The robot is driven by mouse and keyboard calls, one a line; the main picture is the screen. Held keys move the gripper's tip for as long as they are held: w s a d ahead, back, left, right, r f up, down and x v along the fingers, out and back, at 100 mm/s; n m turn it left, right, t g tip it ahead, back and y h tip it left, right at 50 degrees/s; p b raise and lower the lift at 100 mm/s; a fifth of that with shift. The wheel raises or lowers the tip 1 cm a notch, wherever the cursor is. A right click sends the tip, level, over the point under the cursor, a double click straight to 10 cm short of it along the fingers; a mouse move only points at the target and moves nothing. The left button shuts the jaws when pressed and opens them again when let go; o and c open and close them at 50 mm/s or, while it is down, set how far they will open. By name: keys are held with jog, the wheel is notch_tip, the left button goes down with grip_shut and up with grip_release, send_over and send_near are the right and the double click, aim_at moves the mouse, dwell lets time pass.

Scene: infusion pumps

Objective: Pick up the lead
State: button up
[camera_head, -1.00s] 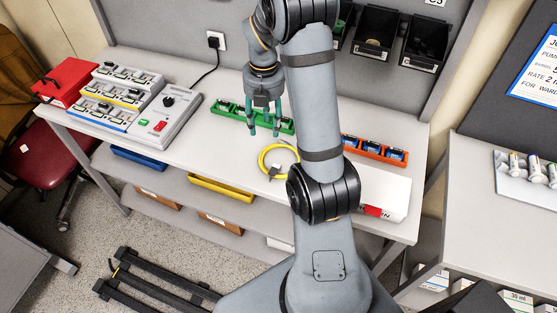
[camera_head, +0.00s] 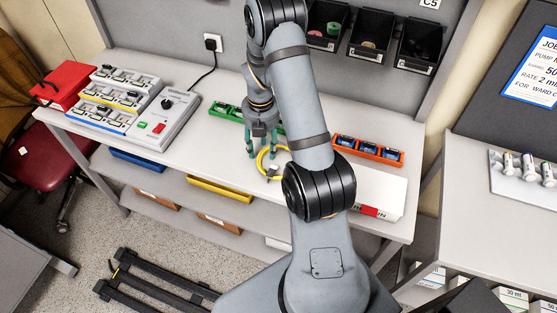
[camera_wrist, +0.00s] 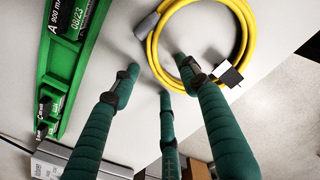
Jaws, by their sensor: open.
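The lead is a coiled yellow cable (camera_head: 263,163) near the front edge of the white bench. In the wrist view its yellow coil (camera_wrist: 152,50) shows at the top, with a grey connector (camera_wrist: 146,26) at the left and a black and white plug (camera_wrist: 231,76) at the right. My gripper (camera_head: 263,150) is over the left part of the coil in the head view.
A green battery tray (camera_wrist: 75,60) lies left of the coil. An orange tray (camera_head: 368,150) and a white box with a red mark (camera_head: 385,196) are to the right. A grey tester (camera_head: 165,118) stands left. Black bins (camera_head: 372,32) hang behind.

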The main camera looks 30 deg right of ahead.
jog(key=shift+c, duration=0.5)
grip_shut()
